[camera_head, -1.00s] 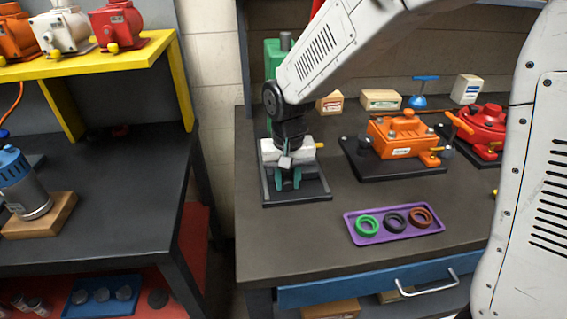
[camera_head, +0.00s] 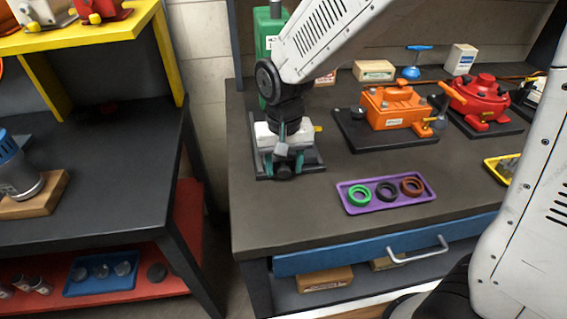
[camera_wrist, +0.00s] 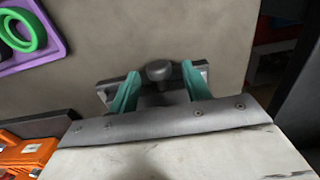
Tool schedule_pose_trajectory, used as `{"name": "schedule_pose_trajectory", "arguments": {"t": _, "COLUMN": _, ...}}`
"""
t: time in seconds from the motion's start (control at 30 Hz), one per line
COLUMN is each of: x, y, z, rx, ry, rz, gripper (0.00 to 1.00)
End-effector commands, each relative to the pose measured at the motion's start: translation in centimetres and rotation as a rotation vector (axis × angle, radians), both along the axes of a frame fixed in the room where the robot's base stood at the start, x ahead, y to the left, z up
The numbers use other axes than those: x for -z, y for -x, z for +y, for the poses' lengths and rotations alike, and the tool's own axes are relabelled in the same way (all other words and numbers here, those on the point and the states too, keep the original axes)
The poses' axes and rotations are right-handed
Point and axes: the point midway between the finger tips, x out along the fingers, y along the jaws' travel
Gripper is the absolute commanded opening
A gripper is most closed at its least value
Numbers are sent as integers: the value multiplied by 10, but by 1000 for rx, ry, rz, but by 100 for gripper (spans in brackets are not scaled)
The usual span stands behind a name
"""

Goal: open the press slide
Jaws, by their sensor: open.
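The press has a green body (camera_head: 270,28) at the back left corner of the right bench, in the head view. Its dark base (camera_head: 312,168) reaches toward the front edge, partly hidden by my arm and gripper. A dark round knob (camera_wrist: 159,70) shows at the slide's front in the wrist view. My gripper (camera_wrist: 160,75) has teal fingers, open, one on each side of the knob. I see small gaps between fingers and knob, and cannot tell any contact. My wrist covers most of the slide in the head view.
A purple tray (camera_head: 347,207) with green, black and brown rings lies right of the press. An orange machine (camera_head: 400,107) and a red one (camera_head: 479,96) stand further right. A blue drawer (camera_head: 345,258) is below the bench top. Bare bench lies in front.

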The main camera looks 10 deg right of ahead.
Motion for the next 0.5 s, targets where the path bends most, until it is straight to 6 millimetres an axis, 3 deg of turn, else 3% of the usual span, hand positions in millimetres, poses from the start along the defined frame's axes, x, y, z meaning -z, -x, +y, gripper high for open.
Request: {"name": "schedule_pose_trajectory", "arguments": {"t": 0.5, "x": -72, "y": -1, "z": 0, "rx": 0, "ry": -2, "rz": -4, "gripper": 48}}
